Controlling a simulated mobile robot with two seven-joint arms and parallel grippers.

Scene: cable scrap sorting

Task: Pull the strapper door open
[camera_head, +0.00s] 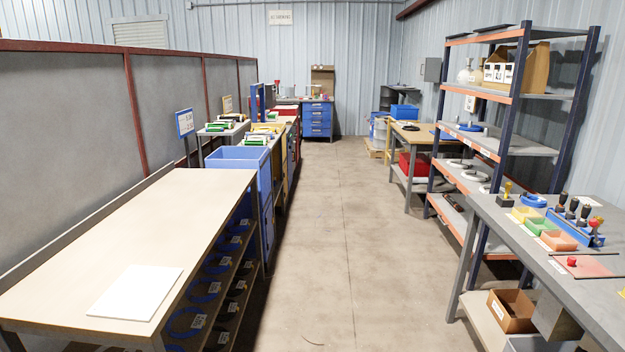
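Neither of my grippers shows in the head view. I cannot pick out a strapper or its door with certainty. A blue drawer cabinet (317,121) stands at the far end of the aisle, and its fronts look shut. A grey box (431,69) is fixed to the right wall, and it looks shut. Dark equipment (384,99) stands at the back right, too small to make out.
A long workbench (150,215) with a white sheet (137,292) runs along the left. A blue bin (261,187) stands behind it. A shelf rack (520,97) and a grey bench (515,237) line the right. The central aisle floor (335,220) is clear.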

